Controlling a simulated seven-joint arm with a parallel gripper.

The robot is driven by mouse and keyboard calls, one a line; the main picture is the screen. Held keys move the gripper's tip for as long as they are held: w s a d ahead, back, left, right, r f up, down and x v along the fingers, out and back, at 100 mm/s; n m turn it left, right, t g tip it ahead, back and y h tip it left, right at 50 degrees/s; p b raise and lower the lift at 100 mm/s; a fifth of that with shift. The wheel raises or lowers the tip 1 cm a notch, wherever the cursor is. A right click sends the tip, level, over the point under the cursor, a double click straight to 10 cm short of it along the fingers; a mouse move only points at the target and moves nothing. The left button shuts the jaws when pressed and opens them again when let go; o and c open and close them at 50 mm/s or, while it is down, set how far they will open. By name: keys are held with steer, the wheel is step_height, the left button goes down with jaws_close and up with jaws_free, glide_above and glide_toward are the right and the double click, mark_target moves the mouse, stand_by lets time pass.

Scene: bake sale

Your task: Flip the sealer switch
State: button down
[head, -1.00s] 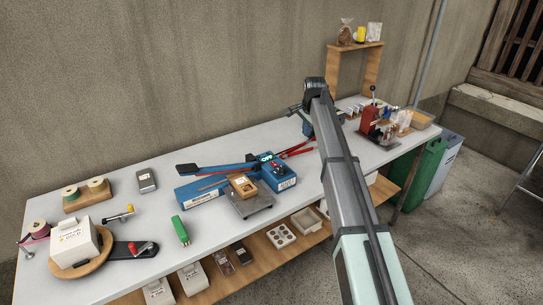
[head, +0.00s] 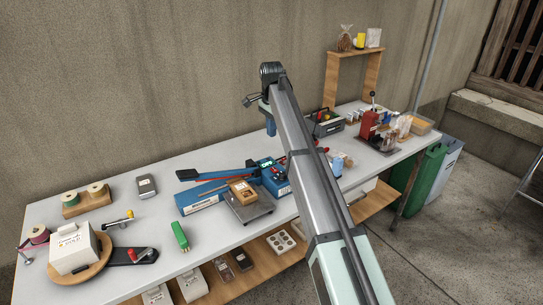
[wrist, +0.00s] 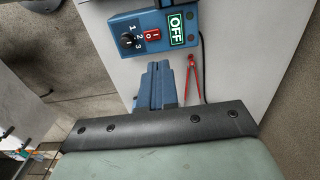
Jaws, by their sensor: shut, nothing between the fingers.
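The blue sealer (head: 202,196) lies on the white table, its dark-ended lever arm pointing left. Its control box, partly behind my arm in the head view, shows in the wrist view (wrist: 124,28) with a red rocker switch (wrist: 153,35), a black dial numbered 1 to 3 and a lit green OFF sign (wrist: 177,28). My gripper (head: 270,128) is above the table, behind the box. Its blue fingers (wrist: 156,68) are shut and empty, with their tips just below the switch in the wrist view, apart from it.
A red-handled tool (wrist: 191,72) lies near the fingers in the wrist view. A red press (head: 370,125) is right.

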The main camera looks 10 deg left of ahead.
mark_target(272, 168)
step_height(272, 168, down, 14)
stand_by(0.6)
steer(key=shift+f, duration=0.15)
stand_by(0.4)
steer(key=shift+s+d+r, duration=0.35)
steer(key=shift+s+d, duration=0.15)
stand_by(0.4)
step_height(272, 168, up, 14)
steer(key=w+a, duration=0.1)
steer(key=shift+w+a, duration=0.35)
steer(key=shift+f, duration=0.1)
